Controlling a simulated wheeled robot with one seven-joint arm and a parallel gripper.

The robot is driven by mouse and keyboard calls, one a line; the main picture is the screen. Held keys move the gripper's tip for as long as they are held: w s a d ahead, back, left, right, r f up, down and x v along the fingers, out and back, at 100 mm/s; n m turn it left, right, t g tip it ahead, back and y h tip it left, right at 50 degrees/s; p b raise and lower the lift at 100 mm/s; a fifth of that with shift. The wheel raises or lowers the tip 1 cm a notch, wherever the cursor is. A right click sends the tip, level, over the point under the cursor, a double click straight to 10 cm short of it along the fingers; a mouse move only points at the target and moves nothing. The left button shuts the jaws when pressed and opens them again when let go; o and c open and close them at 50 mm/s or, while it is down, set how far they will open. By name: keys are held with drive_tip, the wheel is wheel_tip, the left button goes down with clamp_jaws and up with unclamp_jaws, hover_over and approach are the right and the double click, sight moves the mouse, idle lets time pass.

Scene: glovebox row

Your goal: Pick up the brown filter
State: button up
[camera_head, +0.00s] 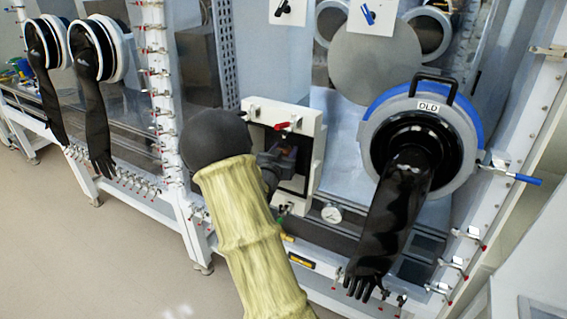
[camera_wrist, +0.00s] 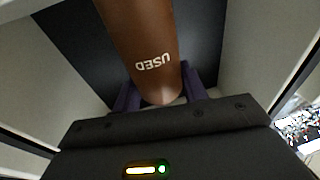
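The brown filter (camera_wrist: 145,35) is a smooth rounded cylinder marked "USED" in white. In the wrist view it runs from the top edge down to its rounded near end close to my gripper's dark body. My gripper (camera_wrist: 161,92) has a purple finger on each side of that end. The fingers lie close along the filter's sides, and I cannot tell whether they press on it. In the head view my gripper (camera_head: 283,158) is inside the opening of the white square hatch (camera_head: 318,125). There the filter is mostly hidden by my arm and the frame.
Pale walls (camera_wrist: 50,75) flank the filter closely, with a dark surface behind it. A round glove port (camera_head: 462,120) marked "DLD" with a hanging black glove (camera_head: 385,225) is right of the hatch. A gauge (camera_head: 331,213) sits below it. Open floor (camera_head: 120,265) is at left.

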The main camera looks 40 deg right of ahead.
sight(283, 148)
drive_tip(key=shift+c, duration=1.3)
drive_tip(key=shift+r, duration=0.95)
drive_tip(key=shift+s+a+r+b, duration=0.1)
drive_tip(key=shift+a+r+b, duration=0.15)
drive_tip(key=shift+r, duration=0.15)
drive_tip(key=shift+s+a+r+b, duration=0.15)
drive_tip(key=shift+r+b, duration=0.1)
drive_tip(key=shift+r, duration=0.15)
drive_tip(key=b+v, duration=0.2)
drive_tip(key=v, duration=1.5)
